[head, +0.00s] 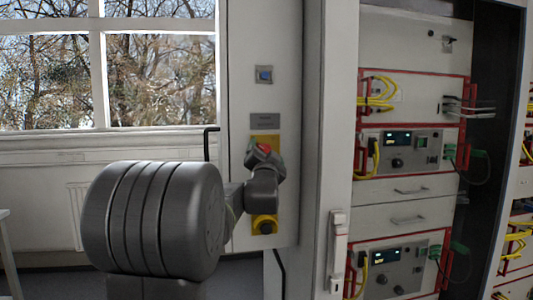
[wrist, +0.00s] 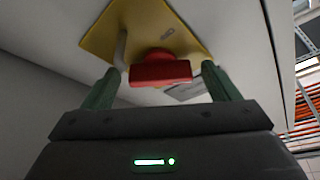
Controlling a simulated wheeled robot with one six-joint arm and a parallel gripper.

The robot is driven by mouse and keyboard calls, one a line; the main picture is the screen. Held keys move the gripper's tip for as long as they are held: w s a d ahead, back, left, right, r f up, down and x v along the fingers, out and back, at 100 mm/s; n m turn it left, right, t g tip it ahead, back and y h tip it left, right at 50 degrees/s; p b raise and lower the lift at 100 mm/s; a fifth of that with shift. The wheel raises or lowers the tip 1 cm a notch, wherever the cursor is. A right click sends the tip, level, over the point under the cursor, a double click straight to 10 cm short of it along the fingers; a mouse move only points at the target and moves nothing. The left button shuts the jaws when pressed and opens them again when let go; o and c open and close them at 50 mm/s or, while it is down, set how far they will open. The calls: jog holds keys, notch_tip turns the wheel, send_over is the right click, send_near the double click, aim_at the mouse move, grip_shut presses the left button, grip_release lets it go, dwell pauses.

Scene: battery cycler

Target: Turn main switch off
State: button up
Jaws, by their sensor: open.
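The main switch has a red handle (wrist: 160,72) on a yellow plate (wrist: 125,33), fixed to the pale cabinet panel. In the wrist view my gripper (wrist: 162,69) is open, with a green finger on either side of the red handle. Gaps show between the handle and both fingers; whether the tips reach past its front face is hard to tell. In the head view the red handle (head: 264,148) shows just above my wrist, with the yellow plate (head: 265,139) behind it. My wrist hides the plate's lower part, and the fingers cannot be made out there.
A blue button (head: 264,76) is higher on the panel (head: 240,100). A black button on a yellow base (head: 264,225) is below my wrist. To the right, a rack (head: 405,190) holds instruments and cables. A window (head: 110,65) is at left.

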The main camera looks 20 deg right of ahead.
jog(key=c, duration=1)
jog(key=shift+f+n+b, duration=0.2)
jog(key=shift+n+b, duration=0.1)
jog(key=shift+b, duration=0.25)
jog(key=shift+n+t+y+b, duration=0.3)
jog(key=shift+b, duration=0.1)
jog(key=shift+d+f+n+y+b, duration=0.15)
jog(key=shift+n+y+b, duration=0.15)
jog(key=shift+n+b, duration=0.55)
jog(key=n+t+y+b, duration=0.1)
jog(key=n, duration=0.2)
jog(key=shift+r+n+t+y, duration=0.15)
jog(key=shift+n+t+y, duration=0.15)
jog(key=shift+n+y, duration=0.6)
jog(key=shift+r+n+t+y, duration=0.1)
jog(key=shift+n+t+y, duration=0.25)
jog(key=shift+n, duration=1)
jog(key=shift+n+y, duration=0.25)
jog(key=shift+n, duration=0.05)
